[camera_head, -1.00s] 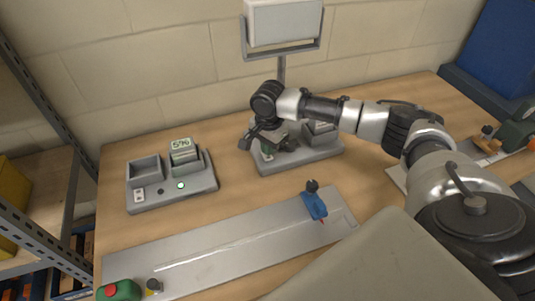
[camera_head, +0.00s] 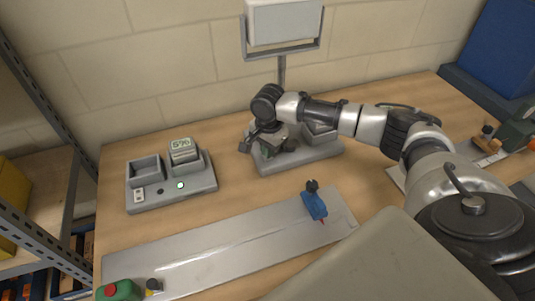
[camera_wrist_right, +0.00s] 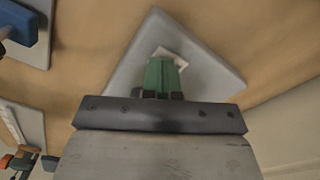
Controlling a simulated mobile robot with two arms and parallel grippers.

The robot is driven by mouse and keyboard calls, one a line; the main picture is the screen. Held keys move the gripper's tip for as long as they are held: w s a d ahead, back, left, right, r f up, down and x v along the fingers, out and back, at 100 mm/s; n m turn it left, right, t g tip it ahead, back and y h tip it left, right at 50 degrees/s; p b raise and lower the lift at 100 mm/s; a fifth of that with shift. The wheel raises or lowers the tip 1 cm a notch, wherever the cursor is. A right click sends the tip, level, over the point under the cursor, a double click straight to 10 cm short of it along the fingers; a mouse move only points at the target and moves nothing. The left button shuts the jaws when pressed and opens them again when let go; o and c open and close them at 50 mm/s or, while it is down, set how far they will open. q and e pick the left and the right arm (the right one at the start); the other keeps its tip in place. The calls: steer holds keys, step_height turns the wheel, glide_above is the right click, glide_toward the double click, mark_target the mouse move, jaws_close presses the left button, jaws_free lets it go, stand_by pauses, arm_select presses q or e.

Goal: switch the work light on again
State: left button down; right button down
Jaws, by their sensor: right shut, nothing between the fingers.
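The work light's lamp panel (camera_head: 284,23) is pale grey in a metal bracket on a post at the back of the bench, with no visible glow. My right gripper (camera_head: 268,149) is shut and empty, low over the left part of the base. In the right wrist view a green part (camera_wrist_right: 160,76) with a white plate behind it sits on the grey base, right at the dark fingertips. I cannot tell whether they touch it.
A grey charger (camera_head: 172,193) on the left holds a battery reading about 5% (camera_head: 182,150), beside an empty bay. A metal plate (camera_head: 225,250) lies in front, with a blue tool (camera_head: 315,206) and a green-and-red item (camera_head: 118,291).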

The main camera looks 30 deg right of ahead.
steer(key=shift+s+f, duration=0.1)
steer(key=shift+f, duration=0.7)
stand_by(0.4)
steer(key=shift+r+p, duration=0.8)
steer(key=shift+p, duration=0.25)
step_height(320, 180, up, 6)
steer(key=p, duration=0.7)
steer(key=shift+f, duration=0.25)
steer(key=shift+f, duration=0.15)
